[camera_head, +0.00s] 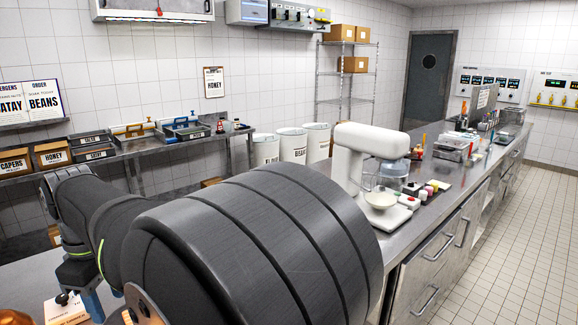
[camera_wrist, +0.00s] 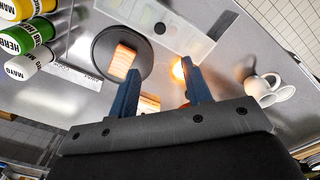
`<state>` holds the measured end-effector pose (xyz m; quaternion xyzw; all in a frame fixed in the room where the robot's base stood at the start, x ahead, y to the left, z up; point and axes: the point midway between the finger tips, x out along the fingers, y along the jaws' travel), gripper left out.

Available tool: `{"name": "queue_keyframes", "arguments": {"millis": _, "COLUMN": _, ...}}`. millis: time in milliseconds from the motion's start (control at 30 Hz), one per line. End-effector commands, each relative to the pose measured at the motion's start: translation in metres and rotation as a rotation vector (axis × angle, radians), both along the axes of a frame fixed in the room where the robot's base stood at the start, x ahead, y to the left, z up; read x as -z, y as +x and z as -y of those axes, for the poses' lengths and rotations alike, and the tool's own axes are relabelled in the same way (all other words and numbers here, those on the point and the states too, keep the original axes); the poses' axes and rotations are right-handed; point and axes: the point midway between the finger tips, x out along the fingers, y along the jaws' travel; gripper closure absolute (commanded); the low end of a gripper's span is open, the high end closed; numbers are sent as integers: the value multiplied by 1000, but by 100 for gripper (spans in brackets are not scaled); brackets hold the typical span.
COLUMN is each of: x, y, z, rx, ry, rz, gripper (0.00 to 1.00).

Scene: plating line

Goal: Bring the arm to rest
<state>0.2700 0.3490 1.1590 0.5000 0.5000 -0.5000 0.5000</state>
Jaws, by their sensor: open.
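My gripper (camera_wrist: 161,85) is open in the wrist view, with its two blue fingers apart and nothing held between them. Beyond the left finger is a dark round plate (camera_wrist: 105,70) with an orange block (camera_wrist: 123,60) on it. A second pale orange piece (camera_wrist: 150,103) shows low between the fingers, partly hidden by the gripper. In the head view my arm fills the foreground and reaches to the lower left. There a blue finger (camera_head: 93,306) shows near a small labelled card (camera_head: 65,309); the fingertips are not clear in that view.
Labelled bottles, including a green one (camera_wrist: 27,38), stand at the left of the wrist view. White cups (camera_wrist: 265,88) are at its right. In the head view a white mixer (camera_head: 365,145) stands on the steel counter beyond my arm. A shelf with labelled bins (camera_head: 52,154) runs along the wall.

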Motion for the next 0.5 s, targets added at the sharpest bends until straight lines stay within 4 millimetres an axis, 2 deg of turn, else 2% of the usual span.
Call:
{"name": "queue_keyframes", "arguments": {"millis": 33, "x": -6, "y": 2, "z": -1, "rx": 6, "ry": 4, "rz": 7, "gripper": 55}}
{"name": "queue_keyframes", "arguments": {"millis": 100, "x": 5, "y": 11, "z": -4, "rx": 38, "ry": 19, "rz": 41, "gripper": 55}}
{"name": "queue_keyframes", "arguments": {"millis": 500, "x": 39, "y": 55, "z": -24, "rx": 178, "ry": 136, "rz": 218, "gripper": 55}}
